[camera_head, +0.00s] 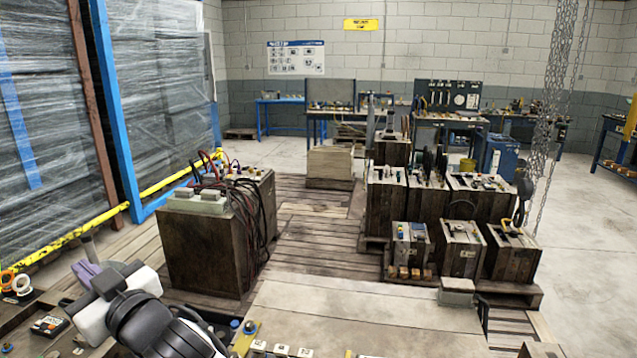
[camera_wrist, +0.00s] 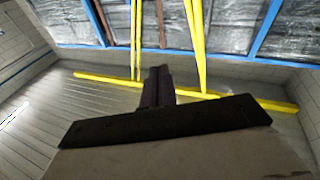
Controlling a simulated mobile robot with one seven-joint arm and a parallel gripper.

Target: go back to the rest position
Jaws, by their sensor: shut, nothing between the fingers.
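My gripper (camera_head: 88,248) is at the lower left of the head view, at the end of my black and white arm. Its fingers point up and away from the bench top. In the wrist view my gripper (camera_wrist: 158,72) shows as a dark narrow shape with its fingers together and nothing between them. The task names no object.
A dark block with cables (camera_head: 205,245) stands just beyond my gripper. Several mould blocks (camera_head: 410,247) stand on pallets at right. A yellow rail (camera_head: 75,237) and wrapped racks (camera_head: 165,75) line the left. Chains (camera_head: 556,90) hang at right.

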